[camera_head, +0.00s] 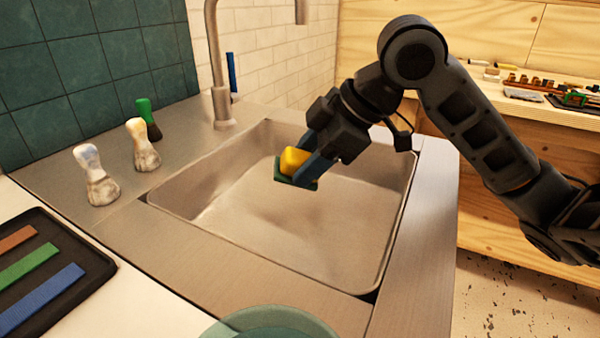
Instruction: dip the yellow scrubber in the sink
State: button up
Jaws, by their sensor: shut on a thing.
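The yellow scrubber (294,160) has a yellow body and a dark green underside. My gripper (308,168) is shut on it, with blue fingers at its sides. The scrubber is held over the basin of the metal sink (245,263), toward the middle. It appears to be above the basin floor, but its exact height is hard to tell. No water is clearly visible in the sink.
A metal faucet (222,100) stands behind the sink. Several brushes, including a green one (147,118), stand on the left counter. A black tray (62,235) with coloured strips lies at left. A green bowl (275,322) is at the front edge.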

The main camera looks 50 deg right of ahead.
jog(key=shift+r+p, duration=2.55)
jog(key=shift+r, duration=1)
jog(key=shift+r, duration=0.1)
jog(key=shift+r+p, duration=1.5)
jog(key=shift+r, duration=0.35)
